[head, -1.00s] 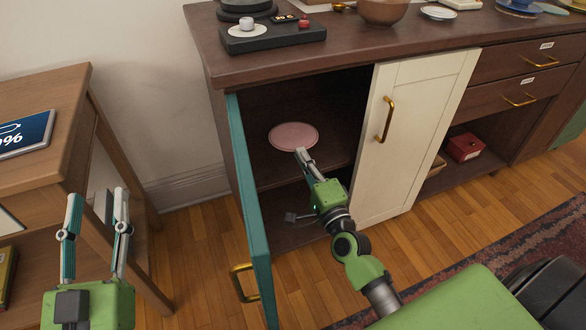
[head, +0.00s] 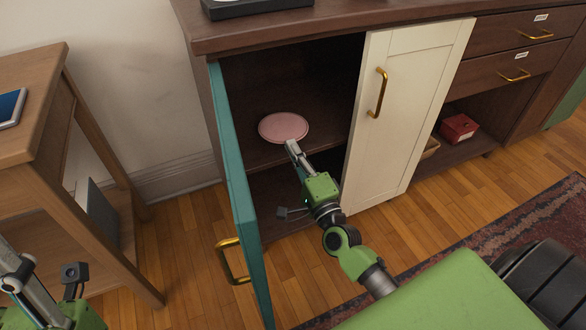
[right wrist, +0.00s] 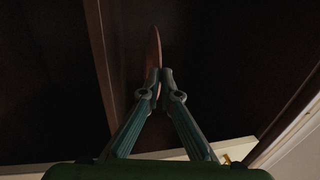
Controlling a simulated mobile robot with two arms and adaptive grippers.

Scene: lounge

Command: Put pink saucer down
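The pink saucer (head: 283,127) is inside the open cabinet, over its dark middle shelf (head: 325,144). My right gripper (head: 291,146) reaches in from the front and is shut on the saucer's near rim. In the right wrist view the saucer (right wrist: 153,50) shows edge-on, thin and reddish, between the fingertips (right wrist: 158,82). I cannot tell whether its underside touches the shelf. My left gripper (head: 27,290) is at the lower left corner, partly cut off, away from the cabinet; its fingertips are out of frame.
The teal door (head: 236,190) stands open left of my right arm. The cream door (head: 405,115) is shut on the right. A wooden side table (head: 35,100) stands at left. A red box (head: 459,128) sits on an open lower shelf. The shelf around the saucer looks clear.

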